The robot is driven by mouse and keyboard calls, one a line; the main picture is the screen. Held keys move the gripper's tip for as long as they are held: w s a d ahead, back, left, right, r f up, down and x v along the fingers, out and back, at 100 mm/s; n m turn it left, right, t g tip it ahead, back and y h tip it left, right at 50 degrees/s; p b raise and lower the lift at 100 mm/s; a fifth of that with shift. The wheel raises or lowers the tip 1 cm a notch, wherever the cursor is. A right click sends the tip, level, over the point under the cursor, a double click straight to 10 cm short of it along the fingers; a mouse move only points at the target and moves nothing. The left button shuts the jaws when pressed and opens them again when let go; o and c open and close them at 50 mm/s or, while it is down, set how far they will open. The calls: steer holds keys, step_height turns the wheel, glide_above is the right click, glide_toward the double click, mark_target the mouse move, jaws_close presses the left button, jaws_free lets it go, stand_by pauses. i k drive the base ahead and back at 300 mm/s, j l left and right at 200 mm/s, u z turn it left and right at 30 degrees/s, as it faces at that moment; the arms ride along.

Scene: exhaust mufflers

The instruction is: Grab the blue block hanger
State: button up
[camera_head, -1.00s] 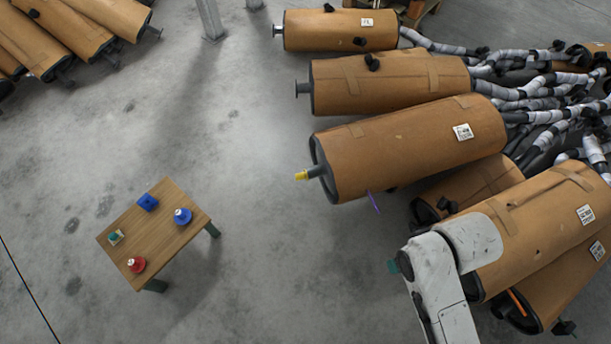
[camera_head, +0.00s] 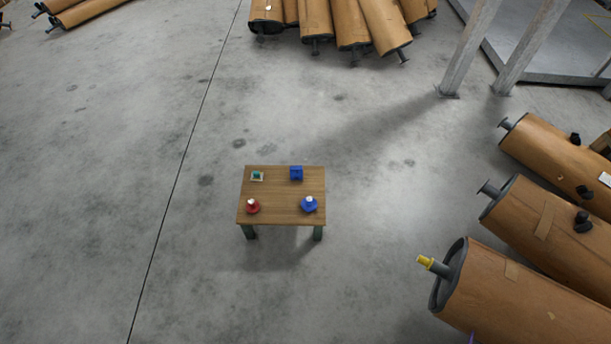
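A small wooden table (camera_head: 275,193) with green legs stands on the floor near the middle of the head view. A blue block-shaped piece (camera_head: 296,173), likely the blue block hanger, sits at its back right. A round blue piece with a white top (camera_head: 309,204) sits at its front right. A round red piece with a white top (camera_head: 253,206) is at the front left. A small green and white piece (camera_head: 257,176) is at the back left. My gripper is not in view.
Large brown mufflers (camera_head: 530,295) lie along the right side, one with a yellow tip pointing toward the table. More mufflers (camera_head: 350,25) lie at the back. Grey metal posts (camera_head: 470,50) stand at the back right. The concrete floor around the table is clear.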

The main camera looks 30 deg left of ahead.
mark_target(295, 172)
steer(key=i+j, duration=0.2)
steer(key=j, duration=0.15)
steer(key=i+j, duration=0.25)
steer(key=j, duration=0.15)
steer(key=i+j, duration=0.2)
steer(key=j, duration=0.15)
steer(key=i+j+z, duration=0.1)
steer(key=j, duration=0.25)
steer(key=i+j, duration=0.5)
steer(key=j, duration=0.3)
steer(key=i+j, duration=0.2)
steer(key=j, duration=0.15)
